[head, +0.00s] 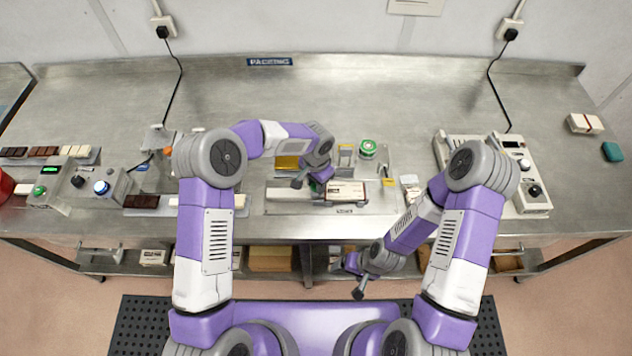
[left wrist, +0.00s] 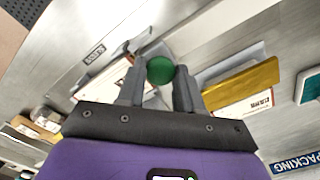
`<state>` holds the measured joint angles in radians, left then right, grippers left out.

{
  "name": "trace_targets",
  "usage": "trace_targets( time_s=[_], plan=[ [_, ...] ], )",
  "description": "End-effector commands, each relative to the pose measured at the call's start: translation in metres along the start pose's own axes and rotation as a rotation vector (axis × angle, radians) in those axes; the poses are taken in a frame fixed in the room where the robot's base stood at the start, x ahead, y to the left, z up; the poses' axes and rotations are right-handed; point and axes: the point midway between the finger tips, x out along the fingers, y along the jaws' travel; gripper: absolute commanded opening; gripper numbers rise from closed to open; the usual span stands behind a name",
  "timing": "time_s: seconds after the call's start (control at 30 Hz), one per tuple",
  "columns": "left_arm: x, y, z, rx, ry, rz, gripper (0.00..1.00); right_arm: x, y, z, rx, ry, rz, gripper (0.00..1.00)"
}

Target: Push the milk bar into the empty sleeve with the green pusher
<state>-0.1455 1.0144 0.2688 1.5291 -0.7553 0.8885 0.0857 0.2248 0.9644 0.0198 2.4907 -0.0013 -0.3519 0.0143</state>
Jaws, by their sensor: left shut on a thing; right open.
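My left gripper (head: 311,184) is over the steel bench at the fixture plate (head: 279,208). In the left wrist view its fingers (left wrist: 157,90) are shut on the round green knob (left wrist: 160,70) of the pusher. A cream sleeve with brown ends (head: 346,193) lies on the plate just right of this gripper. Part of it also shows in the left wrist view (left wrist: 120,76). I cannot tell whether a bar is inside it or hidden under the gripper. My right gripper (head: 349,279) is open and empty, low in front of the bench edge.
Gold bars (head: 286,162) lie behind the left gripper. A round green-topped thing (head: 368,148) stands at the back of the plate. Control boxes (head: 108,184) and bar rows are at left, a grey machine (head: 523,178) at right. The back of the bench is mostly clear.

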Motion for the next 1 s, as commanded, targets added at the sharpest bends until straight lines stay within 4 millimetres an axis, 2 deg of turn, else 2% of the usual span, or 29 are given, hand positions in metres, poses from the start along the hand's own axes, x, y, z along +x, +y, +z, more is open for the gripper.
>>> trace_targets(
  time_s=[0.23, 0.7, 1.0],
  plan=[
    [-0.001, -0.013, 0.012, -0.003, 0.002, -0.002, 0.0, 0.004, 0.001, 0.0, 0.0, 0.0, 0.0, 0.81],
    [-0.001, -0.087, 0.086, -0.005, 0.002, -0.002, 0.0, 0.015, 0.006, -0.001, 0.0, 0.0, 0.0, 0.81],
    [-0.001, -0.106, 0.106, -0.001, 0.001, -0.001, 0.0, 0.016, 0.006, -0.001, 0.0, 0.0, 0.0, 0.81]
  ],
)
